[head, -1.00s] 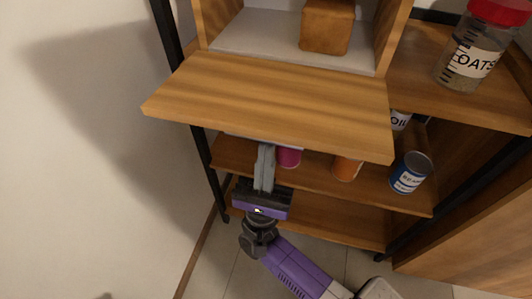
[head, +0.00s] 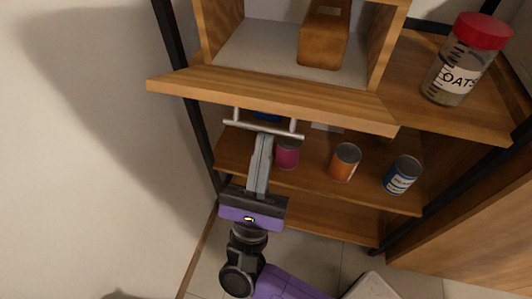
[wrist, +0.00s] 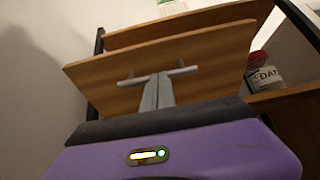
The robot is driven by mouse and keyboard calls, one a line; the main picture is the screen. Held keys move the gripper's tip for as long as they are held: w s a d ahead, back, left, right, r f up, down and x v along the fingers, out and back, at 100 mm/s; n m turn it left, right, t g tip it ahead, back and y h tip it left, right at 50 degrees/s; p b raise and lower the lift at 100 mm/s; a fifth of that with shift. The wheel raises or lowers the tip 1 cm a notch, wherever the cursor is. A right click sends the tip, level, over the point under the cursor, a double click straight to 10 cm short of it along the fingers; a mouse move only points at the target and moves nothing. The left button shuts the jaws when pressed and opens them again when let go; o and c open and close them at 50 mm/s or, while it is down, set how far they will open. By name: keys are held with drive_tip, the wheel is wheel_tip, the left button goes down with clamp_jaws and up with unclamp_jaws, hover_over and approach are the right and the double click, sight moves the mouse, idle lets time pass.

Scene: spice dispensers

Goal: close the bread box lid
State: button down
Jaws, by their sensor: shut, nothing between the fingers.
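The bread box (head: 207,38) stands on the shelf, open at the front, with a brown loaf-like block (head: 322,50) inside. Its wooden lid (head: 250,95) is hinged at the bottom and juts out toward me, nearly level. A metal bar handle (head: 283,131) sits on the lid's outer face, below it. My gripper (head: 264,140) is under the lid with its fingers together, right at the handle. In the wrist view, the lid (wrist: 215,68) tilts above my gripper (wrist: 158,78), and the fingertips overlap the handle (wrist: 183,71). Nothing is held between the fingers.
An oats jar (head: 463,65) with a red lid stands on the shelf at the right. A magenta can (head: 287,154), an orange can (head: 345,162) and a blue can (head: 402,175) stand on the lower shelf. A black post (head: 180,70) and a wall are at the left.

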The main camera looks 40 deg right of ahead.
sight(264, 109)
drive_tip(key=r+g+y+p, duration=0.1)
drive_tip(key=r+p, duration=0.2)
drive_tip(key=d+r+g+y+p, duration=0.1)
drive_tip(key=r+y+p, duration=0.1)
drive_tip(key=r, duration=0.1)
drive_tip(key=w+r+g+y+p, duration=0.1)
drive_tip(key=r+p, duration=0.2)
drive_tip(key=shift+d+r+y+p, duration=0.1)
drive_tip(key=shift+d+y+p, duration=0.2)
drive_tip(key=w+d+r+g+y+p, duration=0.1)
drive_tip(key=p, duration=0.2)
drive_tip(key=w+d+r+g+y+p, duration=0.1)
drive_tip(key=d+r+p, duration=0.1)
drive_tip(key=p, duration=0.1)
drive_tip(key=w+d+r+y+p, duration=0.1)
drive_tip(key=r+p, duration=0.1)
drive_tip(key=p, duration=0.1)
drive_tip(key=shift+w+d+r+g+y, duration=0.1)
drive_tip(key=shift+d+g+y, duration=0.05)
drive_tip(key=shift+g+y, duration=0.2)
drive_tip(key=shift+w+d+r+p, duration=0.25)
drive_tip(key=shift+w+d+p, duration=0.1)
drive_tip(key=shift+d, duration=0.1)
drive_tip(key=shift+w+d+r+p, duration=0.2)
drive_tip(key=shift+w+d+p, duration=0.15)
drive_tip(key=shift+d, duration=0.1)
drive_tip(key=shift+d+r, duration=0.1)
drive_tip(key=shift+r, duration=0.1)
